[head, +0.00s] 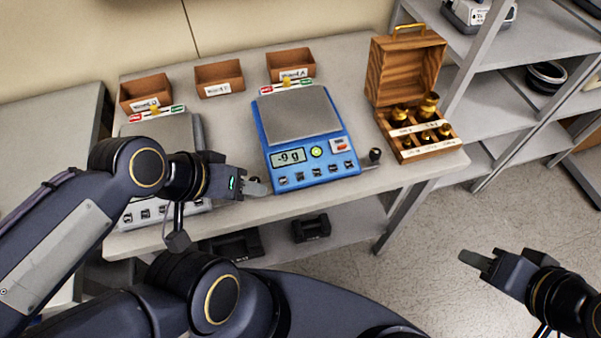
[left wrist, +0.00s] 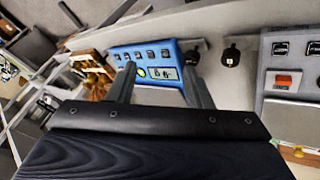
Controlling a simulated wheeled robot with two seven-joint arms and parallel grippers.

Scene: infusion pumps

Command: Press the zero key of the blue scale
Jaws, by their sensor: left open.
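The blue scale (head: 265,130) stands on the table with a bare grey pan; its display (head: 289,157) reads -9 g. Its front panel carries a row of dark keys, a round green-yellow button (head: 316,151) and a red-and-white key (head: 341,144). The key labels are too small to read, so I cannot tell which is zero. My left gripper (head: 259,187) is open and empty, just left of the scale's front left corner. In the left wrist view, the blue panel (left wrist: 150,54) shows between and beyond the fingers (left wrist: 160,78). My right gripper (head: 478,260) is over the floor, far right of the scale.
A grey scale (head: 190,135) stands to the left, partly hidden by my left arm. Several brown boxes (head: 219,77) line the back. A wooden case of brass weights (head: 418,134) stands to the right. A small dark knob (head: 375,155) is near the blue scale's right corner.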

